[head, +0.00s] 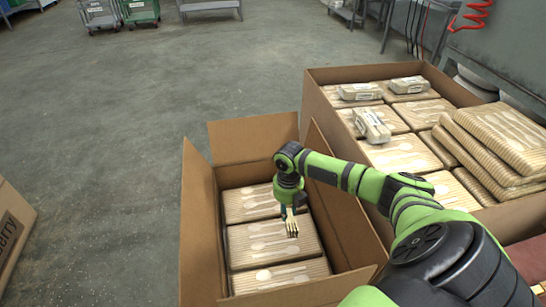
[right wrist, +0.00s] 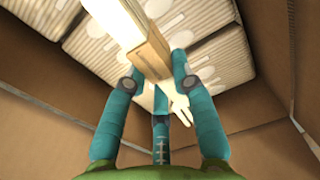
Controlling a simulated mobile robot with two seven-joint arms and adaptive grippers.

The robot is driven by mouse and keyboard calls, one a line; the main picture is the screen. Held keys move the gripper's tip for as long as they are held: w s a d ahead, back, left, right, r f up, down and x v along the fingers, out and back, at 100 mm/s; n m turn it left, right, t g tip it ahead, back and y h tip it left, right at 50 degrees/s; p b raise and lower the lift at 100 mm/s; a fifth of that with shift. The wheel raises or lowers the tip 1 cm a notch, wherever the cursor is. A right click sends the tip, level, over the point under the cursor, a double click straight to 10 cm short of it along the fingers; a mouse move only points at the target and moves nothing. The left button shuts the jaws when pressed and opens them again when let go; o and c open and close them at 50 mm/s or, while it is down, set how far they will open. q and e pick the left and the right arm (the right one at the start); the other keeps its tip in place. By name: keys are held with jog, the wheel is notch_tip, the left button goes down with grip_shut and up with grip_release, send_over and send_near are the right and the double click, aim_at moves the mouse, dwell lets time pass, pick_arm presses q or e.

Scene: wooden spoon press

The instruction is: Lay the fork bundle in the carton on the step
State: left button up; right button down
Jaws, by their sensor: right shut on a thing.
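My right gripper (head: 289,208) reaches down into the open carton (head: 199,222) with its flaps up. It is shut on the fork bundle (head: 292,229), a small bunch of pale wooden forks. In the right wrist view three teal fingers close round the bundle's brown paper band (right wrist: 148,55), and fork tines (right wrist: 180,108) stick out below it. The bundle is above ribbed packs (head: 270,240) printed with cutlery shapes that line the carton; I cannot tell whether it touches them. My left gripper is not in view. The step itself cannot be made out.
A larger carton (head: 318,98) behind right is full of similar packs (head: 400,155), with several small wrapped bundles (head: 371,125) on top. Another carton (head: 12,225) stands at the left edge. Grey floor (head: 110,150) between is clear. Trolleys (head: 138,12) stand far back.

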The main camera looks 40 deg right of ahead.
jog(key=shift+s+d+f+n, duration=0.2)
jog(key=shift+d+f+n, duration=0.1)
jog(key=shift+d+f, duration=0.05)
notch_tip(320, 180, down, 5)
jog(key=shift+s+d+f+b, duration=0.1)
jog(key=shift+d+b, duration=0.05)
jog(key=shift+b, duration=0.7)
notch_tip(320, 180, down, 5)
jog(key=shift+r+b, duration=0.15)
jog(key=shift+b, duration=0.65)
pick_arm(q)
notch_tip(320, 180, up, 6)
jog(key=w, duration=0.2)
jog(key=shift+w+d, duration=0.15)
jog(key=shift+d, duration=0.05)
pick_arm(e)
jog(key=shift+f, duration=0.25)
jog(key=c, duration=1)
grip_release()
jog(key=shift+c, duration=0.2)
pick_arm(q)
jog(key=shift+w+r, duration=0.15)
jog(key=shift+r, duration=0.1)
